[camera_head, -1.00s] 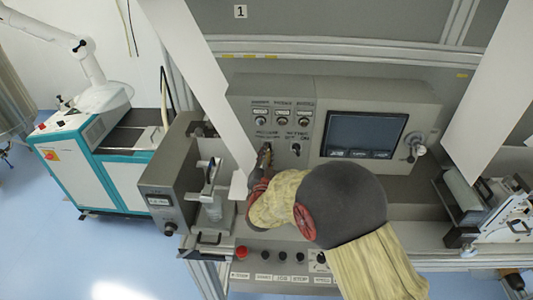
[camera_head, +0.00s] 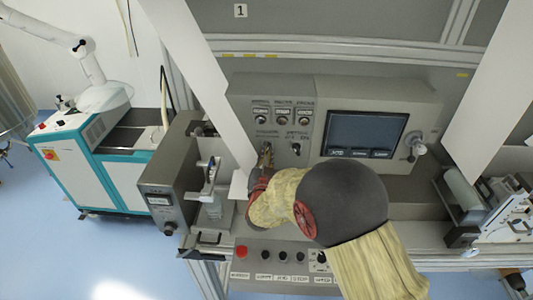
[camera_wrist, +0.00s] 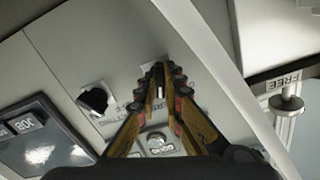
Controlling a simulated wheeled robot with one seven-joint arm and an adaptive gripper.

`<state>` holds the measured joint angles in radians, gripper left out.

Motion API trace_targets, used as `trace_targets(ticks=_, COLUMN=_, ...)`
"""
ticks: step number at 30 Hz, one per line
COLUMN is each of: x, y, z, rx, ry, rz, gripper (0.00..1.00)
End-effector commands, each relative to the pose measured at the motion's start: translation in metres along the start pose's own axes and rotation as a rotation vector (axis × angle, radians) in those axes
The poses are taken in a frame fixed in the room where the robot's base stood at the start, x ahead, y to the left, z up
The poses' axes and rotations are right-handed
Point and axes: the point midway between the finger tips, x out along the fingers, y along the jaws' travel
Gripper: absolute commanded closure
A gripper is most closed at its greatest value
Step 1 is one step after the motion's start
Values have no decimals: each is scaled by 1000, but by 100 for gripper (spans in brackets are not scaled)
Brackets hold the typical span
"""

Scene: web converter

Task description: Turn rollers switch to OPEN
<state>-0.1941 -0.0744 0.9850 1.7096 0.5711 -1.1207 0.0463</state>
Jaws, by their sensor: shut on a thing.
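The grey control panel (camera_head: 242,110) carries two lower knobs. My gripper (camera_head: 266,148) is at the left one, with its fingertips against the panel. In the wrist view my gripper (camera_wrist: 158,72) has its fingertips close together on a small switch knob, which they almost wholly hide. I cannot see which way that knob points. The other black knob (camera_head: 296,148) is just to the right and free; it also shows in the wrist view (camera_wrist: 96,98).
A dark screen (camera_head: 363,134) is right of the knobs. A red button (camera_head: 241,252) and several black ones are on the lower front panel.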

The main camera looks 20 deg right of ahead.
Motion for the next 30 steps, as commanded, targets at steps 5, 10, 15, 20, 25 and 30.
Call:
trace_targets(ticks=5, x=0, y=0, z=1, rx=-160, ry=-1, rz=0, gripper=100)
trace_targets(ticks=10, x=0, y=0, z=0, rx=-322, ry=0, rz=0, gripper=100)
trace_targets(ticks=15, x=0, y=0, z=0, rx=-480, ry=-1, rz=0, gripper=100)
trace_targets(ticks=20, x=0, y=0, z=0, rx=-611, ry=-1, rz=0, gripper=100)
trace_targets(ticks=25, x=0, y=0, z=0, rx=-722, ry=-1, rz=0, gripper=100)
trace_targets(ticks=30, x=0, y=0, z=0, rx=-799, ry=-1, rz=-1, gripper=100)
